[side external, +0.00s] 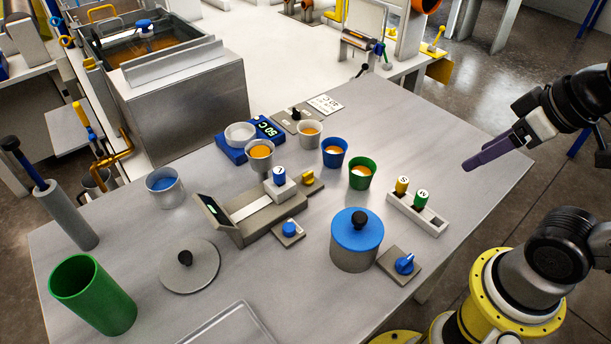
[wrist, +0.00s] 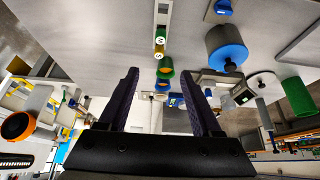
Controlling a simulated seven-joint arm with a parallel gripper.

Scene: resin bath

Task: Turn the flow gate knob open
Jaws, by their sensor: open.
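Several knobs stand on the grey table, and I cannot tell which one is the flow gate knob. A blue pointer knob (side external: 404,264) on a square grey plate is at the right front, beside the blue-lidded pot. Another blue knob (side external: 289,229) sits on a small plate at the middle. A black knob (side external: 295,112) stands on a grey plate at the back, by a white label. My gripper (side external: 467,164), with dark purple fingers, hangs over the table's right side, apart from every knob. In the wrist view my gripper (wrist: 160,74) is open and empty.
The blue-lidded pot (side external: 356,242) and a rack with yellow and green stoppers (side external: 417,214) flank the right-front knob. Blue (side external: 335,152) and green (side external: 363,172) cups stand near the middle. A tall green cylinder (side external: 92,295) is at front left. The table's back right is clear.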

